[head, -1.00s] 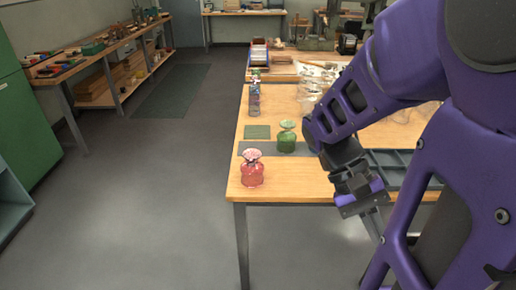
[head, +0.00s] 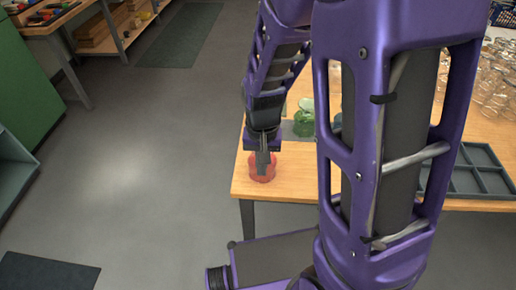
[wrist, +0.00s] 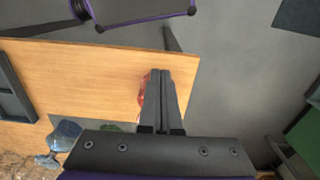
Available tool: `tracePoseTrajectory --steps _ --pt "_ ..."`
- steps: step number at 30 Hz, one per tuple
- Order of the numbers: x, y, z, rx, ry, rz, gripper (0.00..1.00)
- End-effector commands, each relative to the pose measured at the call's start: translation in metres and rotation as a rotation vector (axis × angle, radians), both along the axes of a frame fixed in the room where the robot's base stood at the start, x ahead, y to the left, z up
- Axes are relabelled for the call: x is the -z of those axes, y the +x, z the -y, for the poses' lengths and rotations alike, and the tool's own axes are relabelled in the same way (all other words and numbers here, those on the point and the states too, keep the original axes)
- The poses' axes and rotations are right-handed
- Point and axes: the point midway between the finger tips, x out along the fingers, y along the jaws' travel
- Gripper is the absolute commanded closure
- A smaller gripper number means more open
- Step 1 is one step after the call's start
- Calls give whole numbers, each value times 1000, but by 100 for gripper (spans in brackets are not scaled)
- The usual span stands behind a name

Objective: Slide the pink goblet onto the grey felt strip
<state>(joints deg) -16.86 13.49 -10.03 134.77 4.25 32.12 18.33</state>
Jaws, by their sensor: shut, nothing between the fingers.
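The pink goblet (head: 262,172) stands near the front left corner of the wooden table, partly hidden behind my gripper (head: 262,172) in the head view. In the wrist view the goblet (wrist: 142,98) shows as a pink edge just left of my fingers (wrist: 160,73). My fingers are shut and empty, close by the goblet; I cannot tell whether they touch it. The grey felt strip (head: 288,130) lies farther back on the table, mostly hidden by my arm. The goblet is off the strip, on its near side.
A green goblet (head: 304,122) stands on the felt strip. A blue glass (wrist: 65,134) shows in the wrist view. A grey compartment tray (head: 470,178) and several clear glasses (head: 492,80) are to the right. The table's front and left edges are close to the pink goblet.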

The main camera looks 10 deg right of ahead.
Motion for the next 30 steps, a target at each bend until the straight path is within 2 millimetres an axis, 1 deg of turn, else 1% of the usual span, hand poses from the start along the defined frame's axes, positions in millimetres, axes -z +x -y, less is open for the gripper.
tracePoseTrajectory --steps 5,8,15,18,19,21,24,27,30 --pt "18 0 -1 -1 2 0 100" --pt "37 -1 -1 0 1 -3 100" --pt "89 -1 0 0 1 -4 100" --pt "105 2 0 0 1 -1 100" --pt "101 10 2 1 2 5 100" --pt "100 21 5 2 1 4 100" --pt "100 30 7 -1 2 1 100" --pt "100 37 9 -1 1 2 100" --pt "100 39 9 -1 2 1 100"
